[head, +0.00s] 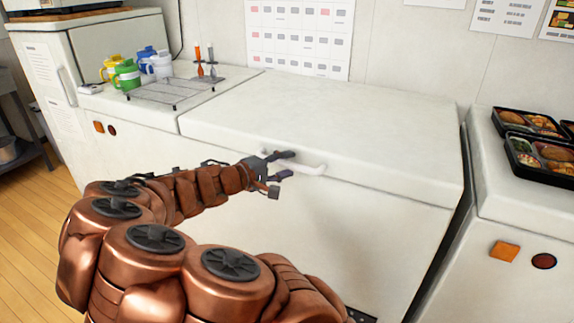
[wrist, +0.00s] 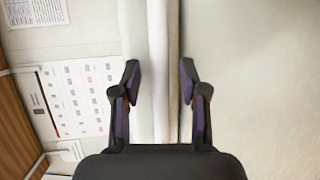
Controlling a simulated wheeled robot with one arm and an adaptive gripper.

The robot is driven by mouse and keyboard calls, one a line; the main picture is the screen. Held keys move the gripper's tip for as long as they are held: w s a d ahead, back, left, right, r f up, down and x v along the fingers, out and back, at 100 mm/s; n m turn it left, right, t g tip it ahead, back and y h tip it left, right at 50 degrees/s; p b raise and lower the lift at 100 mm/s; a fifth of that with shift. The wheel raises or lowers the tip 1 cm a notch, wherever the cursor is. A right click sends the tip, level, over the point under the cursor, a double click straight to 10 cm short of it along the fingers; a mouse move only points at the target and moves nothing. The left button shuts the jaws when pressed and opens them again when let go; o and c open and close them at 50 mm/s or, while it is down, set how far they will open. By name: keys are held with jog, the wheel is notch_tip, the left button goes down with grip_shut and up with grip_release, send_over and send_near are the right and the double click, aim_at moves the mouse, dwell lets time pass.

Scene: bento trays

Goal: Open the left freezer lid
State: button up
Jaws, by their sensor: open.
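The white freezer lid (head: 330,115) lies shut on the chest freezer in the middle of the head view. Its white bar handle (head: 308,168) sticks out at the front edge. My gripper (head: 287,165) is open at the left part of this handle, with one dark finger above and one below. In the wrist view the gripper (wrist: 160,78) has its two fingers apart, and pale upright strips run between and beyond them. I cannot tell whether a finger touches the handle.
Coloured mugs (head: 127,75) and a wire rack (head: 170,92) stand on the white surface left of the lid. Bento trays (head: 540,158) lie on the right-hand white unit (head: 490,180). A calendar (head: 298,38) hangs on the wall behind. The lid's top is clear.

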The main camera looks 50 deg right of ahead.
jog(key=shift+d+f, duration=0.1)
jog(key=shift+d, duration=0.3)
grip_shut()
dwell(0.5)
